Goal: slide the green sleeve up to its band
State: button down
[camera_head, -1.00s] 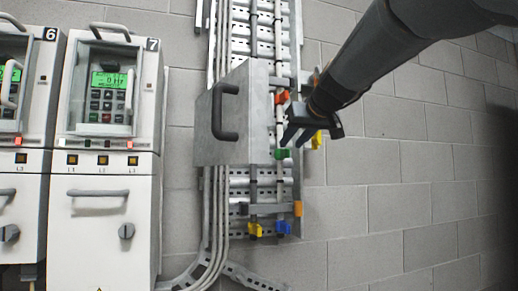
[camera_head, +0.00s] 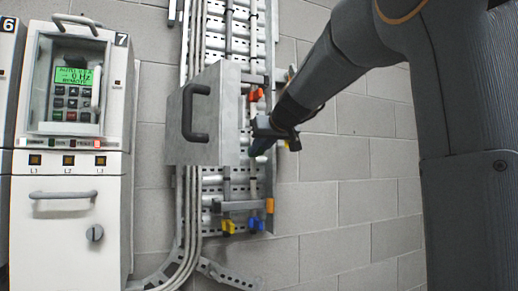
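My gripper (camera_head: 261,146) is at the pipe rack, right of the grey box door, with its fingers over the spot on the rod where the green sleeve sits. The green sleeve is almost wholly hidden behind the dark fingers. I cannot tell whether the fingers are apart or closed around it. An orange-red fitting (camera_head: 256,95) is on the same rod above my gripper. No band can be clearly made out.
The grey box door (camera_head: 205,115) with its black handle (camera_head: 190,112) stands just left of my gripper. Yellow (camera_head: 228,227) and blue (camera_head: 252,224) valve handles are low on the rack. A drive cabinet (camera_head: 70,150) marked 7 stands left. The block wall (camera_head: 350,200) is bare at right.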

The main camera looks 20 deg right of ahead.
notch_tip(320, 180, up, 9)
jog(key=p, duration=0.4)
jog(key=shift+f, duration=0.1)
jog(key=c, duration=2)
grip_release()
jog(key=shift+o, duration=1.2)
jog(key=shift+w+f, duration=0.1)
jog(key=shift+w, duration=0.1)
jog(key=shift+s, duration=0.1)
jog(key=shift+s, duration=0.15)
jog(key=b+v, duration=0.3)
jog(key=v, duration=0.4)
jog(key=shift+s, duration=0.2)
